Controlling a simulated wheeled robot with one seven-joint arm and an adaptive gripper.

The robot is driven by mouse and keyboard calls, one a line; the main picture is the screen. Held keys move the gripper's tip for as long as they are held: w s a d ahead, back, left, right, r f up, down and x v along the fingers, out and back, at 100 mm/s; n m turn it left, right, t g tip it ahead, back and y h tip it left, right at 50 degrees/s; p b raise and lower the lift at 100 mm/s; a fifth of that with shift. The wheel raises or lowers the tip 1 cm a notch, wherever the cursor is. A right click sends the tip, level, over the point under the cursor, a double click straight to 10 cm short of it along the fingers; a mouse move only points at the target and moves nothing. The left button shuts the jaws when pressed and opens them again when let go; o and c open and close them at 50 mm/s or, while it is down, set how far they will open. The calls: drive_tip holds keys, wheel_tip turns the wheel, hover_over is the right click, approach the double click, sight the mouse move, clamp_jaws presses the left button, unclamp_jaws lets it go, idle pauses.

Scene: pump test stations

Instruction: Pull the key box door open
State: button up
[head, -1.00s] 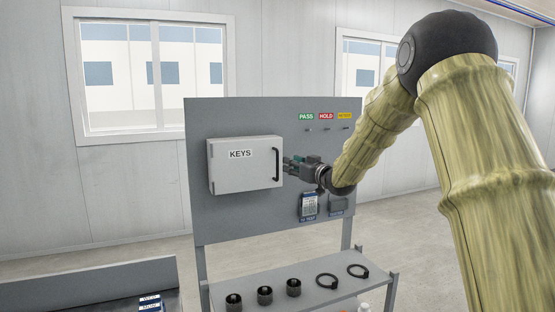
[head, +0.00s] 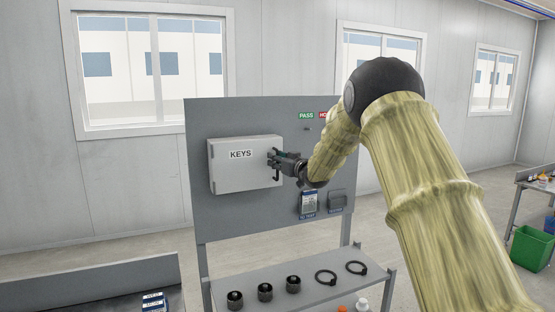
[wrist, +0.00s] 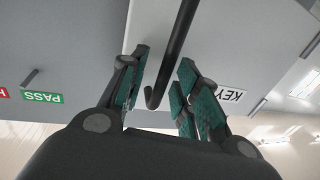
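The key box (head: 235,175) is a light grey cabinet with a "KEYS" label, mounted on the grey panel; its door (head: 232,172) looks closed. The black bar handle (head: 276,174) is at the door's right edge. My gripper (head: 276,159) is at the handle in the head view and partly covers it. In the wrist view the handle (wrist: 170,55) runs down between the two green-padded fingers of my gripper (wrist: 160,92). The fingers are spread with a gap on both sides of the handle. The "KEYS" label (wrist: 232,96) appears upside down there.
The panel (head: 240,225) carries PASS and other labels, hooks, and a blue-and-white card holder (head: 308,203). Below, a shelf (head: 250,285) holds several dark knobs and two black rings (head: 326,277). A green bin (head: 531,246) stands far right.

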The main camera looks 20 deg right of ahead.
clamp_jaws()
drive_tip(key=shift+a, duration=0.1)
idle(0.3)
